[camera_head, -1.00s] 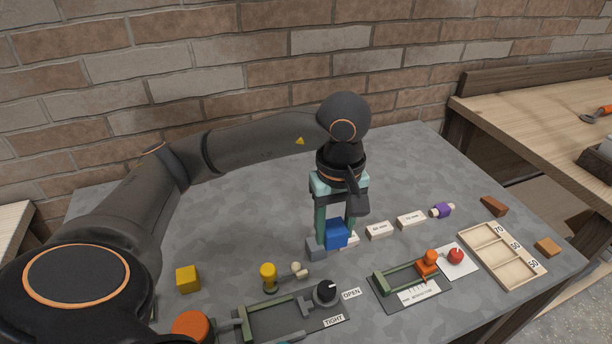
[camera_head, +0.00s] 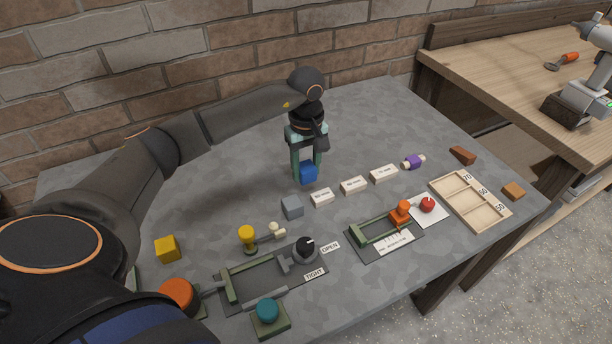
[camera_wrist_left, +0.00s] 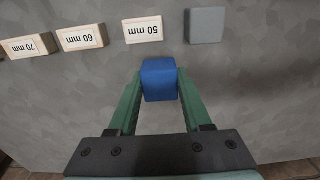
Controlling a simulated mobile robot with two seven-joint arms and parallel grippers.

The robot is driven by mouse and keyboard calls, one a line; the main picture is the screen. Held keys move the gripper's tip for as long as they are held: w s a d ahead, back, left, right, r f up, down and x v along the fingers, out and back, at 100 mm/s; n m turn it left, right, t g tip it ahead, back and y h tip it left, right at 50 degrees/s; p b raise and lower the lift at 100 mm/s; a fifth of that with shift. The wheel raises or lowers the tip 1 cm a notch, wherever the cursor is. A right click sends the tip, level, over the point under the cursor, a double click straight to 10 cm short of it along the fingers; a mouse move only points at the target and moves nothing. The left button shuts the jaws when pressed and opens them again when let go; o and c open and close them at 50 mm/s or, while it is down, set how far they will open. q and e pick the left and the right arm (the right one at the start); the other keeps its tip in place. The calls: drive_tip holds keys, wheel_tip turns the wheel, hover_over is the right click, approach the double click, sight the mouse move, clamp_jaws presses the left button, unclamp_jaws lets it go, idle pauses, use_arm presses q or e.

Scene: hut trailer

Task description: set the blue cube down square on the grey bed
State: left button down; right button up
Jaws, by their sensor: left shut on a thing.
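The blue cube (camera_head: 308,173) is between the fingers of my left gripper (camera_head: 307,163), which is shut on it. In the left wrist view the blue cube (camera_wrist_left: 159,80) sits between the green fingertips, looking roughly square to them. It is behind the row of white blocks, apart from them; its height above the table is hard to tell. A dark grey plate (camera_head: 288,284) with a green frame, a black knob and OPEN and TIGHT labels lies at the front; I cannot tell whether this is the grey bed. My right gripper is not in view.
A grey cube (camera_head: 292,207) and white blocks marked 50 mm (camera_wrist_left: 143,30), 60 mm (camera_wrist_left: 82,38) and 70 mm (camera_wrist_left: 27,46) stand nearby. A yellow cube (camera_head: 167,249), a second green fixture (camera_head: 372,232) and a wooden tray (camera_head: 457,199) are around. The table's back left is clear.

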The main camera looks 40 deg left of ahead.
sight(306, 178)
use_arm(q)
drive_tip(key=shift+w+a+f, duration=0.1)
drive_tip(key=shift+w+f, duration=0.05)
drive_tip(key=shift+f, duration=1.6)
drive_tip(key=shift+f, duration=0.15)
drive_tip(key=shift+c, duration=1.7)
unclamp_jaws()
